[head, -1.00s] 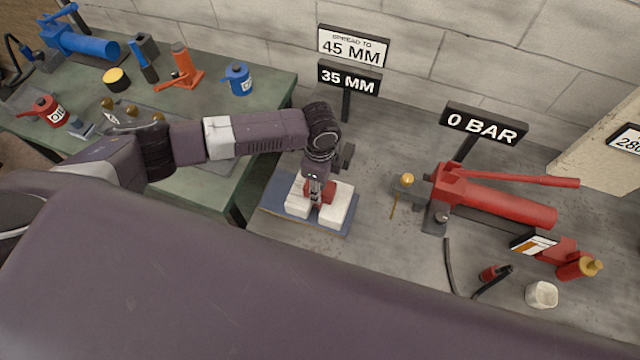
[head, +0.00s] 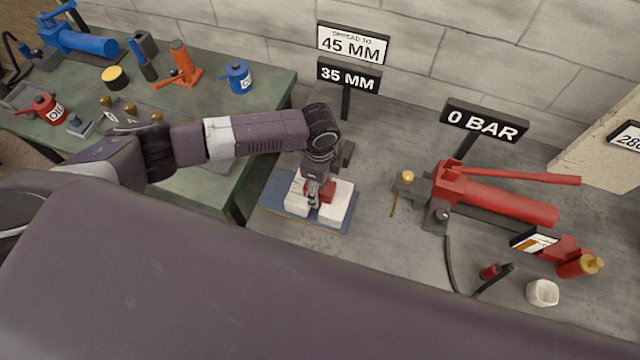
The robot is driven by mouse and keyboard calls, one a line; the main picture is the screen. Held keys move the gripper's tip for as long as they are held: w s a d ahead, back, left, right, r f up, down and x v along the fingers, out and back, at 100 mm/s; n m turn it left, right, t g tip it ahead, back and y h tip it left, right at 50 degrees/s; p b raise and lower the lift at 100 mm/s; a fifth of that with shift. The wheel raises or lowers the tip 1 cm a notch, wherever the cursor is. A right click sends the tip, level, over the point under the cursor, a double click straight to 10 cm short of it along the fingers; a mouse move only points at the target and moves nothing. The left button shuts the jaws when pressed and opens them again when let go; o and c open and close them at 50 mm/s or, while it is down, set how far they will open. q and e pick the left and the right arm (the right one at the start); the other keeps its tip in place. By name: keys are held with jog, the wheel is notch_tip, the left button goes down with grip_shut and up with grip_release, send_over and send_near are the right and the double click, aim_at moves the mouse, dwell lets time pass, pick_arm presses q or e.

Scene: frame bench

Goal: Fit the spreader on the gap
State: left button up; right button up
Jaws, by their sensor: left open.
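Two white blocks stand on a blue plate (head: 277,207) on the bench: the left block (head: 295,203) and the right block (head: 338,205), with a gap between them. A small red piece, which looks like the spreader (head: 328,190), sits at the gap between the blocks. How deep it sits is hidden by my gripper. My left gripper (head: 314,202) points down, open, right over the gap and close beside the red piece. My right gripper is not in view.
Signs read "spread to 45 mm" (head: 352,43), "35 mm" (head: 348,76) and "0 bar" (head: 485,122). A green table (head: 262,100) with several tools is at left.

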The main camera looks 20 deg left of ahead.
pick_arm(q)
notch_tip(320, 180, up, 12)
jog(key=shift+w+r, duration=0.1)
dwell(0.7)
